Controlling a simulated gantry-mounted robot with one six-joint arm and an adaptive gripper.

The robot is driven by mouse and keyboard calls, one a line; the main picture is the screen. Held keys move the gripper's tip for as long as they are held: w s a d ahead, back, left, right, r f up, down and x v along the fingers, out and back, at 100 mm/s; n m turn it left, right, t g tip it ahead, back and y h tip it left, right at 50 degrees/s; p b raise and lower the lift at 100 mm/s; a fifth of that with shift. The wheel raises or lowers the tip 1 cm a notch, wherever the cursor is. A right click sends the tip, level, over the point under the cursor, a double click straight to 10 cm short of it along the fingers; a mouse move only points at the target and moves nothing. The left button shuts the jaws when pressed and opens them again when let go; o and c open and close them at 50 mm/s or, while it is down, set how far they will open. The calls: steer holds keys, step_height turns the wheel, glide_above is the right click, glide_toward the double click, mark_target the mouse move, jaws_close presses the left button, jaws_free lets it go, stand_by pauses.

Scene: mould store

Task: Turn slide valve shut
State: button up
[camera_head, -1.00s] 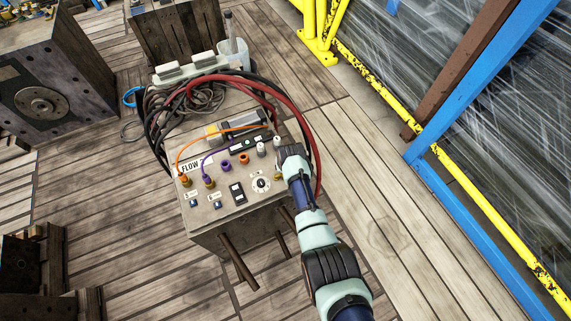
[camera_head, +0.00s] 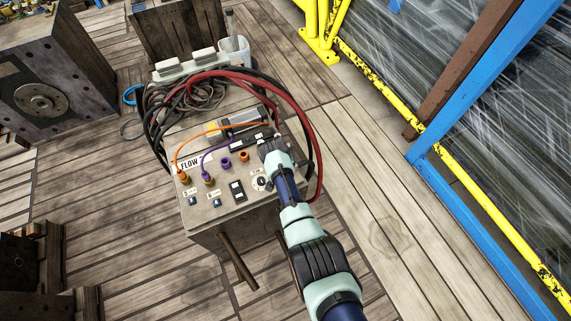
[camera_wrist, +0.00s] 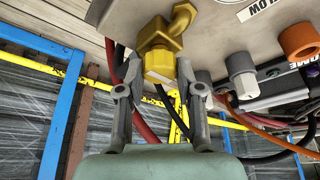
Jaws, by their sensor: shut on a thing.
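The brass slide valve (camera_wrist: 160,60) shows in the wrist view, mounted on the grey control box, with an elbow on its upper right and a pale yellow face towards me. My gripper (camera_wrist: 157,85) has a finger on each side of its lower end and is shut on it. In the camera_head view my gripper (camera_head: 273,150) is over the right side of the box top (camera_head: 225,211), and my arm hides the valve there. How far the valve is turned is hard to tell.
Beside the valve are a grey port (camera_wrist: 241,75) and an orange port (camera_wrist: 299,40). Red hoses (camera_head: 297,112) arc close to my gripper's right. Orange cable (camera_head: 205,132), a round dial (camera_head: 261,183) and a switch (camera_head: 237,191) crowd the box. Bare planks lie to the right.

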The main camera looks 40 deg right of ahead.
stand_by(0.3)
steer(key=o, duration=1.1)
steer(key=shift+o, duration=0.2)
steer(key=v, duration=1.2)
